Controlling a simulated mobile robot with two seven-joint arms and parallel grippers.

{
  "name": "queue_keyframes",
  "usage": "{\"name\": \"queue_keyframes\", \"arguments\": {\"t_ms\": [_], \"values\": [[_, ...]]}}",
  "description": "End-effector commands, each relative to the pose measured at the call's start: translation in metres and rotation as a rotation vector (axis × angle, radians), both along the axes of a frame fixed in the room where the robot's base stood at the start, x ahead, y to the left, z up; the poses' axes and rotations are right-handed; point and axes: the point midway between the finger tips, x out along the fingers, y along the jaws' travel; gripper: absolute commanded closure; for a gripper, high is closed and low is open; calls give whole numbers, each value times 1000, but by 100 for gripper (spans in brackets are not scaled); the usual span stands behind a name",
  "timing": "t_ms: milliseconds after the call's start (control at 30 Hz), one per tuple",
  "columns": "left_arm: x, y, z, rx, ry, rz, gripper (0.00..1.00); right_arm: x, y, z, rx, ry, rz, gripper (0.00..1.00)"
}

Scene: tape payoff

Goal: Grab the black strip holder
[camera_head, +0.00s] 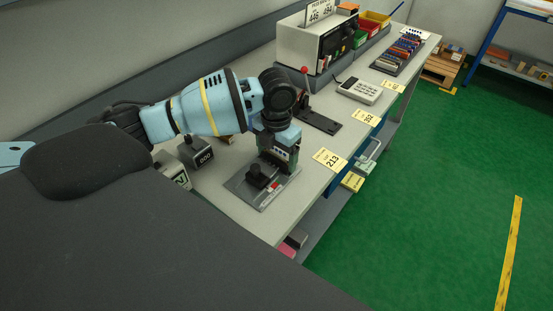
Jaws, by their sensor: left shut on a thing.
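The black strip holder (256,177) is a small dark block on a grey plate (238,189), on the near part of the bench. My left arm comes in from the left and bends down over it. My left gripper (268,168) points down at the plate and is shut on the black holder. The fingertips are small and dark against the black part, so the exact contact is hard to see. Small red pieces (274,187) lie on the plate beside it. My right gripper is not in view.
A black 600 weight (196,155) stands left of the plate. Yellow number tags line the bench edge (329,160). Green floor is free at right.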

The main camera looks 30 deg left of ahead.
Motion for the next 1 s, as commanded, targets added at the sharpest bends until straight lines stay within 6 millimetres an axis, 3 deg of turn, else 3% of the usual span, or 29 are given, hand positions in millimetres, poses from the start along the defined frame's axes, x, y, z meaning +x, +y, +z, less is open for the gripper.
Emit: {"name": "queue_keyframes", "arguments": {"t_ms": [67, 367, 667, 800, 1000], "values": [[0, 0, 1, 0, -1, 0, 47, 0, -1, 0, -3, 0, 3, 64], [1, 0, 5, 0, -3, 0, 47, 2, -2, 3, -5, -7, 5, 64], [2, 0, 45, -1, -13, 1, 47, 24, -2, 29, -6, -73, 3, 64], [-9, -31, 46, -4, -10, -7, 47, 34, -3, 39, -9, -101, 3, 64], [-25, -79, 44, -4, -1, -7, 47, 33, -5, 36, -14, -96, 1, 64]]}}
